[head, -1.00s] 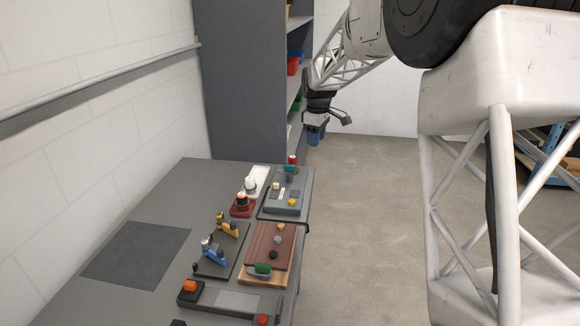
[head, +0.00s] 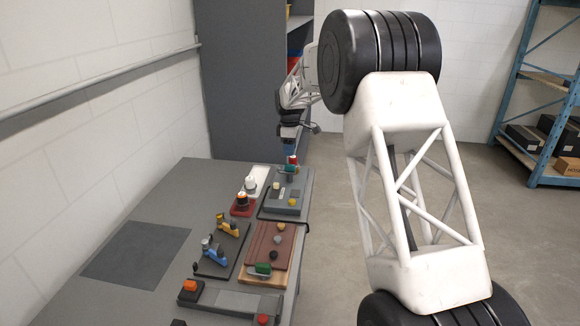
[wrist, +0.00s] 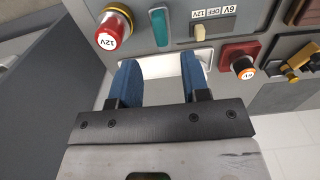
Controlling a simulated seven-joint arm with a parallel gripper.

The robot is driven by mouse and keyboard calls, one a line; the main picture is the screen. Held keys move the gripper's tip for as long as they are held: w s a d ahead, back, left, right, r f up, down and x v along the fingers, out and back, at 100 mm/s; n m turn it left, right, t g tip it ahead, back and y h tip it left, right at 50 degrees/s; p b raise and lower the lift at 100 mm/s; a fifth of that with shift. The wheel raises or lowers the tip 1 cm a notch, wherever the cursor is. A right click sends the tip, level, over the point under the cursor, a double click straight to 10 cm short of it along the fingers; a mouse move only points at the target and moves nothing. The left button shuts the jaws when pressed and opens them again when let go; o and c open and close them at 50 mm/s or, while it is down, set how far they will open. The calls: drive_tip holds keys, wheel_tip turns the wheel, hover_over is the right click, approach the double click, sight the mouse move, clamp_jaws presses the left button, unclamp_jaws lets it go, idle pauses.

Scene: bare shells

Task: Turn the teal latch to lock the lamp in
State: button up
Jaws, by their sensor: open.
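The teal latch (wrist: 159,27) is an upright oblong piece on a grey panel (wrist: 180,10) in the wrist view. It stands just right of a red lamp (wrist: 113,28) with a 12V label. In the head view the latch (head: 291,170) and the red lamp (head: 293,159) sit at the far end of the panel (head: 285,202). My gripper (wrist: 158,66) is open and empty. Its two blue fingers point toward the panel, with the latch just beyond their tips and apart from them. In the head view my gripper (head: 290,147) hangs above the lamp end.
A cream switch (wrist: 199,32) marked 6V OFF 12V is right of the latch. A red-based 6V lamp (wrist: 240,58) stands further right. A brown board (head: 268,243) and a dark board with blue and yellow levers (head: 215,252) sit nearer. The dark mat (head: 137,252) is bare.

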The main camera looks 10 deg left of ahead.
sight(290, 165)
drive_tip(key=shift+f, duration=0.1)
drive_tip(key=shift+f, duration=3.8)
clamp_jaws()
